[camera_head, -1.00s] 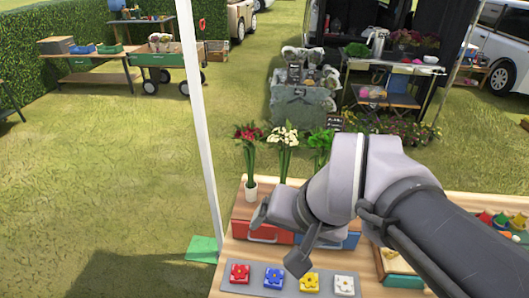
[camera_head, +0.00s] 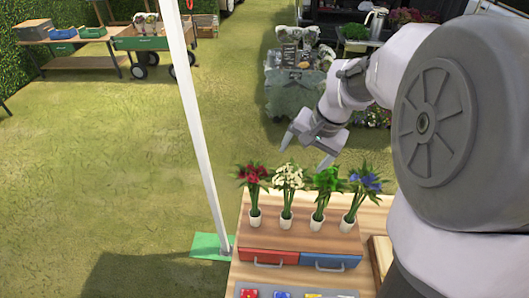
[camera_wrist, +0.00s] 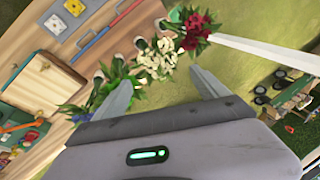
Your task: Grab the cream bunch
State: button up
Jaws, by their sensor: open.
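The cream bunch (camera_head: 289,178) stands upright in a small white pot, second from the left in a row of flower bunches on the wooden table. In the wrist view the cream bunch (camera_wrist: 157,60) shows ahead of my fingers, near the middle. My gripper (camera_head: 305,150) is open and empty, above and behind the row of bunches. In the wrist view my gripper (camera_wrist: 160,85) has its two fingers wide apart, with no flowers held between them.
A red bunch (camera_head: 253,176) stands to the left of the cream one; a green bunch (camera_head: 325,183) and a blue bunch (camera_head: 367,183) stand to its right. Red (camera_head: 269,257) and blue (camera_head: 328,262) drawer fronts lie below. A white pole (camera_head: 197,130) rises at the left.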

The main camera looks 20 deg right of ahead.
aim_at(292, 174)
jog(key=b+x, duration=0.1)
jog(key=x, duration=0.8)
jog(key=shift+s+f, duration=0.1)
jog(key=shift+f, duration=0.05)
jog(key=x, duration=0.5)
jog(key=shift+s+d+f+b, duration=0.2)
jog(key=shift+s+d+b, duration=0.1)
jog(key=shift+d+b, duration=0.05)
jog(key=shift+w+f, duration=0.25)
jog(key=shift+s+r, duration=0.15)
jog(key=c, duration=0.3)
grip_shut()
